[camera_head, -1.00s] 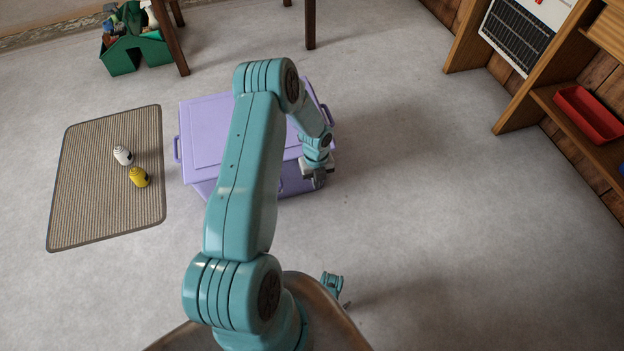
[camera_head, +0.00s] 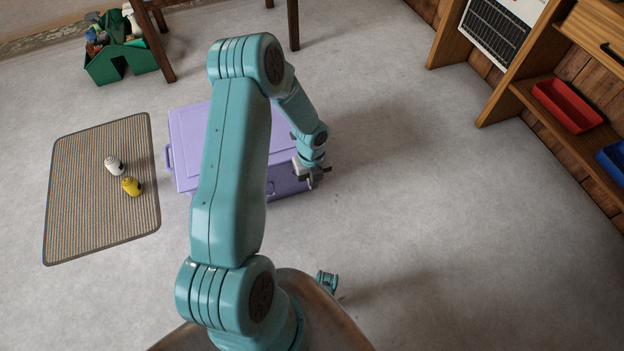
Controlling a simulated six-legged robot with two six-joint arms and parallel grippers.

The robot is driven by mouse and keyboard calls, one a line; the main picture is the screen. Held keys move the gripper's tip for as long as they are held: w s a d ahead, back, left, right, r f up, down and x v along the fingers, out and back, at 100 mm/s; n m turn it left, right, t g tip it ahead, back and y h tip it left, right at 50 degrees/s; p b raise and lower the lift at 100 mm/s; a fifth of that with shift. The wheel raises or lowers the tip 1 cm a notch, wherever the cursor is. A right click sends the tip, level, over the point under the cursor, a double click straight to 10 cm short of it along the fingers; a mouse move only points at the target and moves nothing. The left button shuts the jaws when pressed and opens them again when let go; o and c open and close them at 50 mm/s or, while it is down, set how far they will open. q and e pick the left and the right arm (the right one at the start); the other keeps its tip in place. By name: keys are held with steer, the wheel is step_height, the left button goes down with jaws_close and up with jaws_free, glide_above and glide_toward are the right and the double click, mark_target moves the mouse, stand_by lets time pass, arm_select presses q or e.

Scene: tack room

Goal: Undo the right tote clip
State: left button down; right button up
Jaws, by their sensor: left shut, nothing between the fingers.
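The purple tote (camera_head: 188,132) stands on the floor with its lid on, partly hidden behind my left arm. A clip (camera_head: 270,188) shows on its front face, just right of my upper arm link. My left gripper (camera_head: 313,181) is shut and empty at the tote's front right corner. The right clip is not clearly visible; my gripper and wrist cover that part of the front. I cannot tell whether the gripper touches the tote. My right gripper is not seen.
A striped mat (camera_head: 80,190) lies left of the tote with a white bottle (camera_head: 114,167) and a yellow bottle (camera_head: 131,187) on it. A green caddy (camera_head: 105,68) stands behind. Shelves with a red tray (camera_head: 567,106) are at right. Floor right of the tote is clear.

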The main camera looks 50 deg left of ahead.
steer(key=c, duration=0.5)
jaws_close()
arm_select(q)
steer(key=s+d+f+n+h, duration=0.1)
steer(key=d+f+n+h, duration=0.15)
steer(key=d+n, duration=1.25)
steer(key=s+d+n, duration=0.3)
steer(key=d+n, duration=0.1)
steer(key=d, duration=0.3)
steer(key=s+d+r+n, duration=0.1)
steer(key=s+d+n, duration=0.3)
steer(key=d, duration=0.3)
steer(key=shift+s+d+r+n+t+h, duration=0.15)
steer(key=shift+s+r+n+t+h, duration=0.1)
steer(key=shift+n+t+h, duration=0.1)
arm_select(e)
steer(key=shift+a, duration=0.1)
